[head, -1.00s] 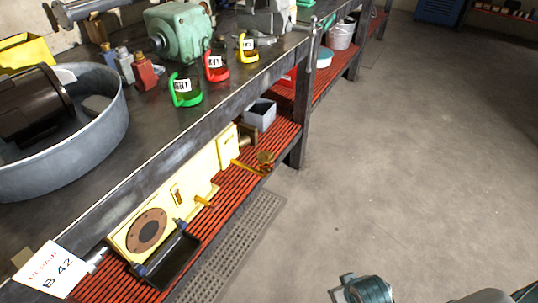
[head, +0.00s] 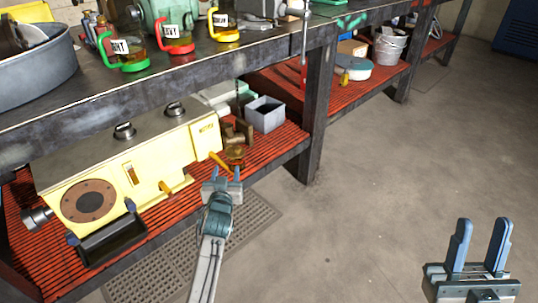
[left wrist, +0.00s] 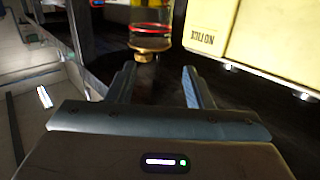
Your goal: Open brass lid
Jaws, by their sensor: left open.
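The brass lid (head: 235,153) is a small round brass-coloured piece on the red lower shelf, at the right end of the yellow machine. My right gripper (head: 482,243) is open and empty over the floor.
The bench top (head: 170,80) overhangs the shelf. Open floor lies right.

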